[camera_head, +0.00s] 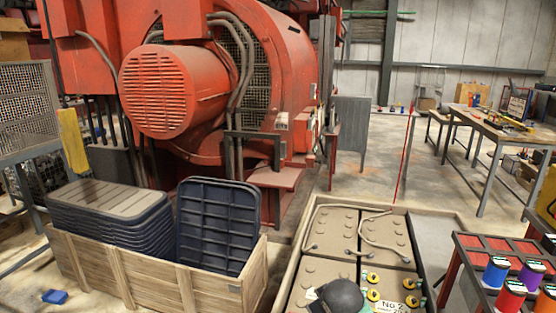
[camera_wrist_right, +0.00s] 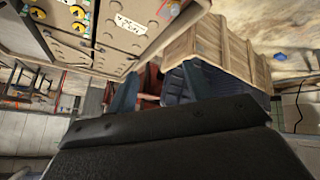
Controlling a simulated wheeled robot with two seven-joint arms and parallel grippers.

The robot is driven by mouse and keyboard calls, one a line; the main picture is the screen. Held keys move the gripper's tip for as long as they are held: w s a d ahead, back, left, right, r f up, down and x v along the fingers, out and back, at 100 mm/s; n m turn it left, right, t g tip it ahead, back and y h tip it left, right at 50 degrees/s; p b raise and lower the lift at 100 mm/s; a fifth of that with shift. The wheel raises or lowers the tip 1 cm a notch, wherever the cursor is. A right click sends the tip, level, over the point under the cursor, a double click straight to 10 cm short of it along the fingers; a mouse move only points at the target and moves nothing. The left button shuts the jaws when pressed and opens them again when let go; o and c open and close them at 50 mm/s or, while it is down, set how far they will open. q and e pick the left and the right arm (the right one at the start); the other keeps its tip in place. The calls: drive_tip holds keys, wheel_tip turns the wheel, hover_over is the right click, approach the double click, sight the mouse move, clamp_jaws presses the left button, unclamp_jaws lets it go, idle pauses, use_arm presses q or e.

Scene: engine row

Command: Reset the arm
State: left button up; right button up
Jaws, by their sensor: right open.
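My right gripper (camera_wrist_right: 160,77) shows in the right wrist view, with its two blue-grey fingers apart and nothing visible between them. That view is turned over, with the floor at the top. The fingers point toward the gap between a wooden crate (camera_wrist_right: 238,45) and a box of battery-like cells (camera_wrist_right: 110,38). In the head view a dark rounded shape (camera_head: 340,297) shows at the bottom edge over the cell box. I cannot tell whether it is part of my arm. My left gripper is in neither view.
The crate (camera_head: 150,277) holds stacked dark trays (camera_head: 110,208) at front left. The cell box (camera_head: 390,225) is right of it. A red engine (camera_head: 175,90) stands behind. A rack with colored spools (camera_head: 497,272) is at right. Floor (camera_head: 375,165) is open at the back.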

drive_tip(key=s+f+m+g, duration=0.1)
drive_tip(key=s+f, duration=0.4)
drive_tip(key=s, duration=0.7)
drive_tip(key=s+d+f+m+g, duration=0.1)
drive_tip(key=s+f, duration=0.4)
drive_tip(key=s, duration=0.7)
drive_tip(key=s+f+m+g+p, duration=0.1)
drive_tip(key=s+f+g, duration=0.2)
drive_tip(key=s, duration=1)
wheel_tip(320, 180, down, 3)
drive_tip(key=shift+d+f+m+y, duration=0.1)
drive_tip(key=shift+d+m+y, duration=0.2)
drive_tip(key=shift+y, duration=0.1)
